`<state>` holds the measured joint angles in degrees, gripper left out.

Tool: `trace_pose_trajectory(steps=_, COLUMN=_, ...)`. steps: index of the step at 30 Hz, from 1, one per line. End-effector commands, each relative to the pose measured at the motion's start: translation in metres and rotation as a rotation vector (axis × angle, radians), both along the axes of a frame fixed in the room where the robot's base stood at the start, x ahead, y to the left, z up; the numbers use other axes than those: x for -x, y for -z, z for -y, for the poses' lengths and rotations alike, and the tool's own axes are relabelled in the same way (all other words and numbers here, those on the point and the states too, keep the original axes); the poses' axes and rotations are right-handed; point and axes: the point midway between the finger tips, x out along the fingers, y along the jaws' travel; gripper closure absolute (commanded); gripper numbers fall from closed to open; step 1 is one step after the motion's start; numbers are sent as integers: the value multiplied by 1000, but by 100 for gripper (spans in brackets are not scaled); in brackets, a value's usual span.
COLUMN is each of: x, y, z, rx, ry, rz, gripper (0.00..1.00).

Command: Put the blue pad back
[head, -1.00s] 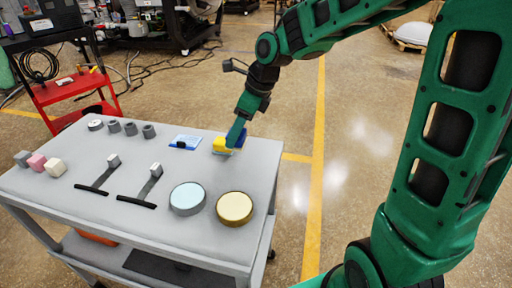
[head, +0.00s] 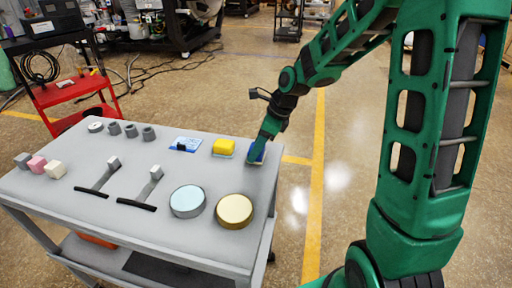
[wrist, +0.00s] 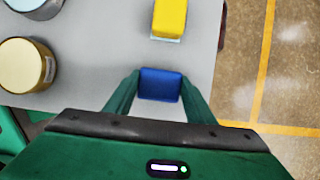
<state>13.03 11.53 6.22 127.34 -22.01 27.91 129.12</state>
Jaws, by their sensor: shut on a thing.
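The blue pad (wrist: 160,85) sits between the two fingers of my gripper (wrist: 158,92) in the wrist view, with a finger against each side. In the head view the blue pad (head: 256,151) is partly hidden by my gripper (head: 264,146), near the right edge of the grey table (head: 100,225). I cannot tell whether it touches the tabletop or is just above it. A yellow pad (head: 224,146) on a pale base lies to its left, apart from it; it also shows in the wrist view (wrist: 170,17).
A blue-and-white flat piece (head: 186,144) with a black part lies left of the yellow pad. Two round discs, pale blue (head: 187,201) and gold (head: 235,210), stand nearer the front. Two black-handled tools, small blocks and grey cylinders are further left.

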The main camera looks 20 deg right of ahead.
Motion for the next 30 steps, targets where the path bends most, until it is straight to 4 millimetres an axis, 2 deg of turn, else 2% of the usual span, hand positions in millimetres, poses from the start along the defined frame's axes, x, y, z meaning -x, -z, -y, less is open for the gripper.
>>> trace_pose_trajectory(steps=6, x=0, y=1, z=0, rx=0, ry=0, rz=0, gripper=75)
trace_pose_trajectory(steps=7, x=0, y=1, z=0, rx=0, ry=0, rz=0, gripper=48)
trace_pose_trajectory(steps=9, x=0, y=1, z=0, rx=0, ry=0, rz=0, gripper=32)
trace_pose_trajectory(steps=20, x=0, y=-2, z=1, rx=0, ry=2, rz=2, gripper=32)
trace_pose_trajectory(steps=23, x=1, y=-11, z=4, rx=0, ry=2, rz=3, gripper=32)
trace_pose_trajectory(steps=30, x=11, y=-52, z=18, rx=1, ry=2, rz=5, gripper=32)
